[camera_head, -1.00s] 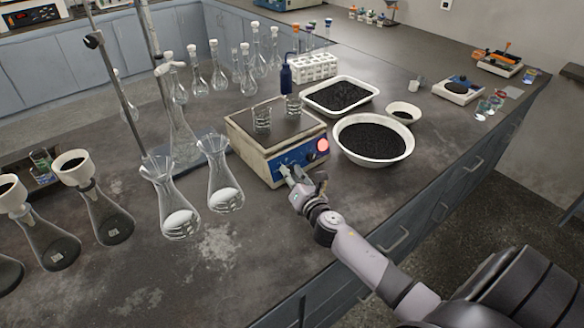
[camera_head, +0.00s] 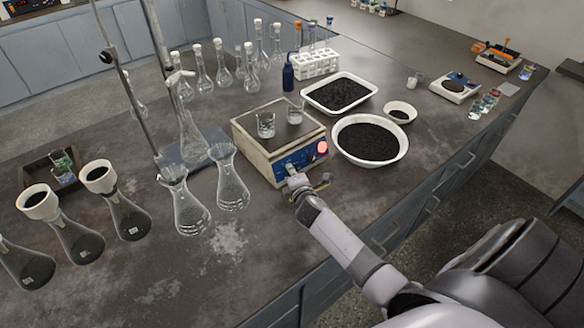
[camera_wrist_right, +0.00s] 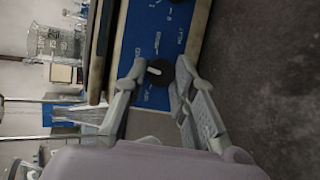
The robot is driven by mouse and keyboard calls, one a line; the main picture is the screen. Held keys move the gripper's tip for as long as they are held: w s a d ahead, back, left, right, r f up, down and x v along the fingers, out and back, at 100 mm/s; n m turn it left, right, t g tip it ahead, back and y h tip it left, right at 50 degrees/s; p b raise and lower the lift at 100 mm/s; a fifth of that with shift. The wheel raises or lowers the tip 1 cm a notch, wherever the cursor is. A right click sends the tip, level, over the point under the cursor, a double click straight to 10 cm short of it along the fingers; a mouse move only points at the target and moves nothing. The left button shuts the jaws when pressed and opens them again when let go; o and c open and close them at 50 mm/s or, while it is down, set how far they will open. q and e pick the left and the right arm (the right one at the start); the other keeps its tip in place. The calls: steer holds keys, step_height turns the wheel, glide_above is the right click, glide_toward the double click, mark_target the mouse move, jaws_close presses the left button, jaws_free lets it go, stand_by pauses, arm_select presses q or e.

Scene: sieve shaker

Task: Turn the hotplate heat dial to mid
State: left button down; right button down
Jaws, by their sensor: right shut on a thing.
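The hotplate (camera_head: 252,156) is a beige box with a blue front panel, a round red light (camera_head: 322,147) and two glass beakers on top. My right gripper (camera_head: 291,180) is at the left part of that panel and hides the dial in the head view. In the right wrist view the black round dial (camera_wrist_right: 159,71) with a white pointer mark sits on the blue panel (camera_wrist_right: 157,32). The fingers of my right gripper (camera_wrist_right: 161,70) are on opposite sides of the dial, shut on it. The lettering around the dial is too small to read surely. My left gripper is not in view.
Two conical flasks (camera_head: 189,208) stand left of the hotplate, near a metal stand (camera_head: 122,84). A white bowl of black grains (camera_head: 370,140) and a white tray (camera_head: 340,92) are close on its right. The counter in front is clear.

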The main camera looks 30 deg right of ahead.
steer(key=shift+d+r+m+g+p, duration=0.1)
steer(key=shift+r+m+g+p, duration=0.1)
steer(key=shift+m+p, duration=0.35)
steer(key=shift+r+m+g+p, duration=0.1)
steer(key=shift+m+g+p, duration=0.1)
steer(key=shift+m+p, duration=0.3)
steer(key=shift+f+m+p, duration=0.15)
steer(key=shift+m+p, duration=0.1)
steer(key=shift+p, duration=0.05)
steer(key=c, duration=1.3)
jaws_free()
steer(key=shift+f, duration=0.1)
steer(key=shift+c, duration=0.2)
steer(key=v, duration=1.2)
steer(key=shift+r, duration=0.2)
